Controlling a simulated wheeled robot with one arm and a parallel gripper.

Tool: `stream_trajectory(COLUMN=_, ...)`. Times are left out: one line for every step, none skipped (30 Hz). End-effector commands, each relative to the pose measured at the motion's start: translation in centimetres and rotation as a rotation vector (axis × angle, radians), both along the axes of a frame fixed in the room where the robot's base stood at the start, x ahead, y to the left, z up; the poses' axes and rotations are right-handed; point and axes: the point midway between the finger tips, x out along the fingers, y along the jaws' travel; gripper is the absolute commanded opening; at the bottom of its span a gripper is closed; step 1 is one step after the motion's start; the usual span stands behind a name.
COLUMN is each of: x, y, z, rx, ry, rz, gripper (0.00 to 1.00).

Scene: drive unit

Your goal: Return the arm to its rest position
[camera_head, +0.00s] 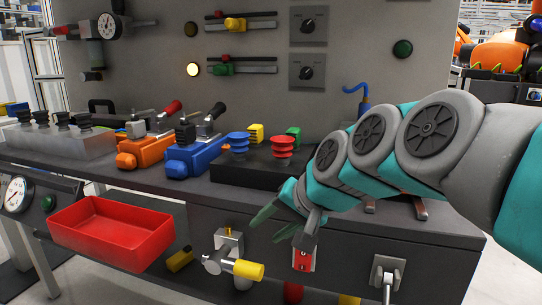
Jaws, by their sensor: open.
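My arm reaches in from the right edge in grey and teal, its links bent down to the left. My gripper (270,225) is at the lower middle, in front of the workbench's front panel (390,250). Its green fingers are open, with nothing seen between them. They show just above and right of the yellow-handled valve (235,266); whether they touch anything cannot be told. A red switch-like part (302,259) is on the panel below and right of the fingers. The wrist hides part of the bench edge.
A red bin (105,228) hangs at the front left. Orange (146,151) and blue (195,156) clamps stand on the bench, beside a black block (255,172) with red and blue suction cups. A silver lever (388,278) is at lower right. A grey panel (250,100) rises behind.

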Motion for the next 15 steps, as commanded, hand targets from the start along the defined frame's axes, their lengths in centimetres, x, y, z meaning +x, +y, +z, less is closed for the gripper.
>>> stream_trajectory(x=-2.1, y=-1.1, z=-2.7, rx=-0.069, ry=0.043, rz=0.025, gripper=0.5)
stream_trajectory(x=-3.3, y=-1.8, z=-4.2, rx=-0.11, ry=0.07, rz=0.042, gripper=0.5)
stream_trajectory(x=-5.0, y=-2.8, z=-6.2, rx=-0.164, ry=0.107, rz=0.065, gripper=0.5)
stream_trajectory(x=-6.4, y=-3.5, z=-7.5, rx=-0.201, ry=0.135, rz=0.082, gripper=0.5)
stream_trajectory(x=-7.7, y=-4.4, z=-8.9, rx=-0.239, ry=0.165, rz=0.1, gripper=0.5)
stream_trajectory(x=-9.6, y=-5.5, z=-10.7, rx=-0.287, ry=0.207, rz=0.122, gripper=0.5)
stream_trajectory(x=-10.9, y=-6.4, z=-11.9, rx=-0.321, ry=0.237, rz=0.139, gripper=0.5)
stream_trajectory(x=-12.4, y=-7.3, z=-13.1, rx=-0.354, ry=0.27, rz=0.156, gripper=0.5)
stream_trajectory(x=-14.4, y=-8.5, z=-14.5, rx=-0.394, ry=0.317, rz=0.177, gripper=0.5)
stream_trajectory(x=-15.8, y=-9.3, z=-15.4, rx=-0.422, ry=0.346, rz=0.192, gripper=0.5)
stream_trajectory(x=-17.1, y=-10.1, z=-16.2, rx=-0.447, ry=0.374, rz=0.206, gripper=0.5)
stream_trajectory(x=-18.8, y=-11.1, z=-17.3, rx=-0.476, ry=0.414, rz=0.225, gripper=0.5)
stream_trajectory(x=-20.0, y=-11.8, z=-17.9, rx=-0.497, ry=0.443, rz=0.237, gripper=0.5)
stream_trajectory(x=-21.1, y=-12.4, z=-18.5, rx=-0.513, ry=0.469, rz=0.249, gripper=0.5)
stream_trajectory(x=-22.4, y=-13.2, z=-19.1, rx=-0.532, ry=0.499, rz=0.261, gripper=0.5)
